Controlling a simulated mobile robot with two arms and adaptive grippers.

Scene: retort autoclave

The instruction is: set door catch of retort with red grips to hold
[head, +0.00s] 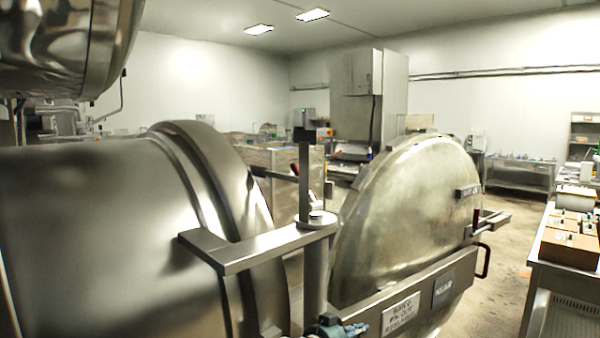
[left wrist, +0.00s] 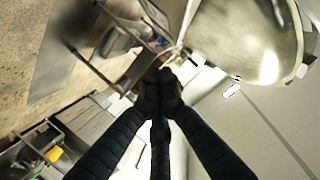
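The retort with its large steel shell (head: 90,230) fills the left of the head view. Its round door (head: 410,210) stands swung open to the right, on a hinge arm (head: 260,250) and post. A small red grip (head: 295,169) shows by the post; another red grip (head: 476,217) and a dark red handle (head: 484,262) are at the door's right edge. I cannot tell which part is the catch. My left gripper (head: 326,328) barely shows at the bottom edge. In the left wrist view its dark fingers (left wrist: 160,92) converge, tips together, with nothing clearly between them. My right gripper is out of view.
A sign (head: 400,314) is on the bar across the door. A bench (head: 565,272) with brown boxes (head: 570,248) stands at the right. A tall steel cabinet (head: 367,100) stands behind the door. Open floor (head: 503,240) lies between door and bench.

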